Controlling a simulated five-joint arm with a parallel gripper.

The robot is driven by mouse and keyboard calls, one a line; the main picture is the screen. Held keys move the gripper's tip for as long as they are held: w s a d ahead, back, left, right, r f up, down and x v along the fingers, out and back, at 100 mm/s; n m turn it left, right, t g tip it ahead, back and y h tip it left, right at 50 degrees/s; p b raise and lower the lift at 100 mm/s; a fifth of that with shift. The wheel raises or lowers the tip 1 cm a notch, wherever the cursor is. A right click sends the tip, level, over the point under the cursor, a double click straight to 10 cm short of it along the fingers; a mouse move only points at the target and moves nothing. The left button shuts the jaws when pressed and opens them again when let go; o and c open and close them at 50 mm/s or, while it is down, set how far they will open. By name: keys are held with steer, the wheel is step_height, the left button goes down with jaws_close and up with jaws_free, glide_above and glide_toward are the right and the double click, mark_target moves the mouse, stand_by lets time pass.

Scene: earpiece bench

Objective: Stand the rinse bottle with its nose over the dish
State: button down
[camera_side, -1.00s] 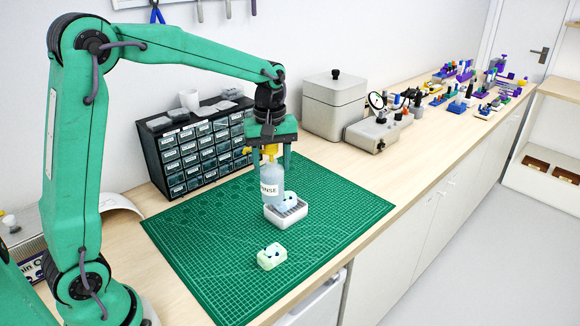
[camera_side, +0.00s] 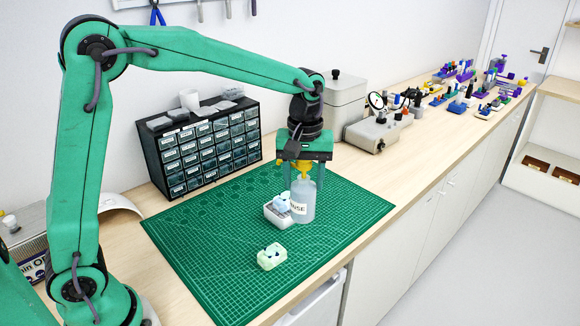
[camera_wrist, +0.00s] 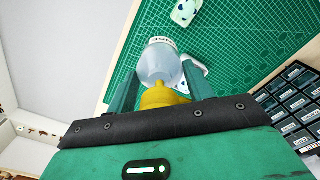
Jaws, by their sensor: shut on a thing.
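The rinse bottle (camera_side: 302,203) is translucent blue-grey with a yellow cap and a label. It is upright at the right side of the dish. My gripper (camera_side: 303,175) is shut on the bottle near its yellow top, from above. I cannot tell whether the bottle's base touches the mat.
A pale green block with dark holes (camera_side: 271,257) lies on the green cutting mat (camera_side: 215,250) nearer the front. A drawer cabinet (camera_side: 208,148) stands behind on the left. A grey box (camera_side: 346,105) and a bench device (camera_side: 372,135) stand behind on the right. The mat's right part is clear.

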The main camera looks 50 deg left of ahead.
steer(key=shift+m, duration=0.9)
steer(key=d, duration=0.5)
steer(key=shift+s+d+r, duration=0.1)
steer(key=shift+s+d, duration=0.1)
steer(key=shift+s, duration=0.1)
steer(key=w+a+f, duration=0.6)
steer(key=a+f, duration=0.1)
steer(key=a, duration=0.2)
steer(key=shift+w+a, duration=0.2)
steer(key=shift+a, duration=0.2)
steer(key=shift+f, duration=2.05)
steer(key=c, duration=0.6)
jaws_free()
steer(key=shift+f, duration=0.15)
